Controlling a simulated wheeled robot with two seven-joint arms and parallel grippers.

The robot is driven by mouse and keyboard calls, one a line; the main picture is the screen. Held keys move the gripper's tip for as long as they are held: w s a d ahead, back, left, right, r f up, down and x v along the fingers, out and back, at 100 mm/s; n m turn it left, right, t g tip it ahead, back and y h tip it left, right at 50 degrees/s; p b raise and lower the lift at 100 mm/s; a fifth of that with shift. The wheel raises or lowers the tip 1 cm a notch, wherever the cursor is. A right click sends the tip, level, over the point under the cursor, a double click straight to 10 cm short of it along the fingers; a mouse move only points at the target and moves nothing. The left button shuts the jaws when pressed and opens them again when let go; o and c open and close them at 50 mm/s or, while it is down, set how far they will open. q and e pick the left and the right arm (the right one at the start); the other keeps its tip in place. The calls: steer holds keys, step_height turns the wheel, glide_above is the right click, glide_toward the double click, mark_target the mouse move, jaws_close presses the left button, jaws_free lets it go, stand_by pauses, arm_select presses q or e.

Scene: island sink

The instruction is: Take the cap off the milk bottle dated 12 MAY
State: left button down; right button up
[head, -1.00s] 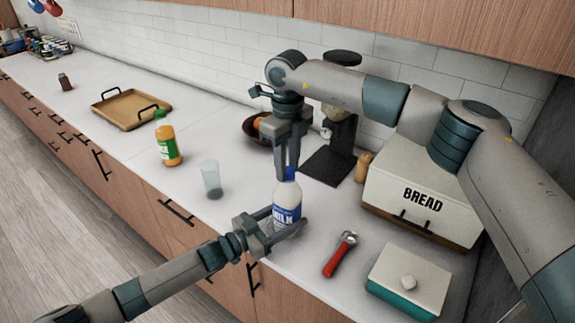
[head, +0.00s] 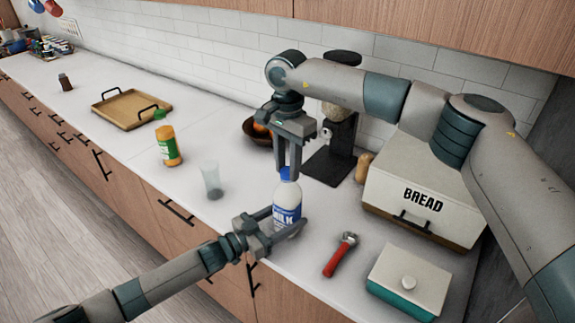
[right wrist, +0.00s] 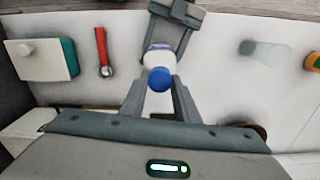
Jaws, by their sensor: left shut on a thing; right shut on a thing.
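The milk bottle (head: 287,194) stands upright on the counter, white with a blue MILK label; its date cannot be read. My left gripper (head: 284,220) is shut around the bottle's lower body from the front left. My right gripper (head: 288,172) points down from above and is shut on the bottle's top. In the right wrist view, the blue cap (right wrist: 160,79) shows between the fingertips of my right gripper (right wrist: 160,84), over the white bottle (right wrist: 158,57).
A glass (head: 212,181) and a juice bottle (head: 168,146) stand to the left. A red-handled tool (head: 340,256), a lidded teal box (head: 408,279) and a bread box (head: 420,198) are to the right. A tray (head: 131,109) lies farther back, with free counter around it.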

mark_target(288, 171)
steer(key=n, duration=1)
steer(key=shift+r, duration=0.1)
steer(key=shift+r, duration=0.2)
stand_by(0.4)
steer(key=shift+r, duration=0.4)
steer(key=shift+r, duration=0.5)
steer(key=shift+r, duration=2)
